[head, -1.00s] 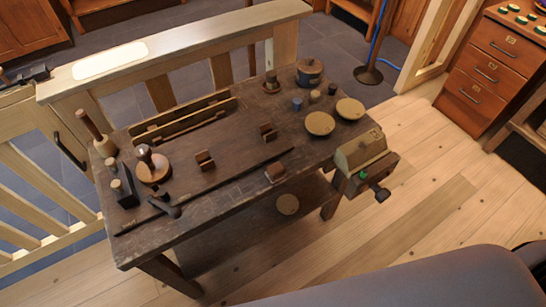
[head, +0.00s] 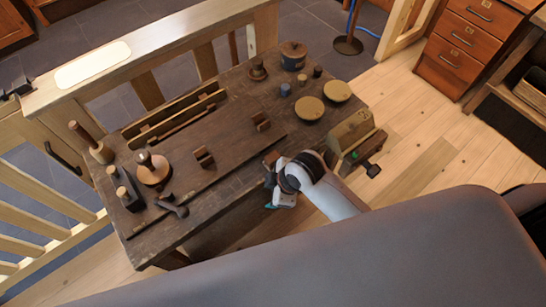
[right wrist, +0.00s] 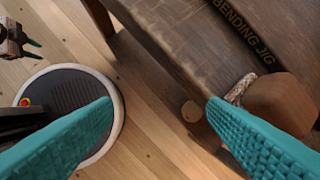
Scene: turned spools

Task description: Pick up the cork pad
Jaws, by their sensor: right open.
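A rounded brown block (right wrist: 278,100) with a pale speckled, cork-like edge sits at the bench's front edge in the right wrist view. I take it as the cork pad, though I cannot be sure. In the head view its reddish-brown top (head: 270,157) shows just beyond my right gripper (head: 272,194), which partly hides it. In the right wrist view my right gripper (right wrist: 160,132) has its teal fingers wide apart with nothing held. Its right finger overlaps the block's lower side in the picture; contact is unclear. My left gripper (right wrist: 30,48) shows small at the top left, its tips apart.
The dark bench (head: 225,185) holds a bending jig, two tan discs (head: 310,109), a lidded pot (head: 293,56) and turned pieces. A small tan disc (right wrist: 192,111) shows low beside the bench. A tan box-like fixture (head: 351,130) stands at the right end.

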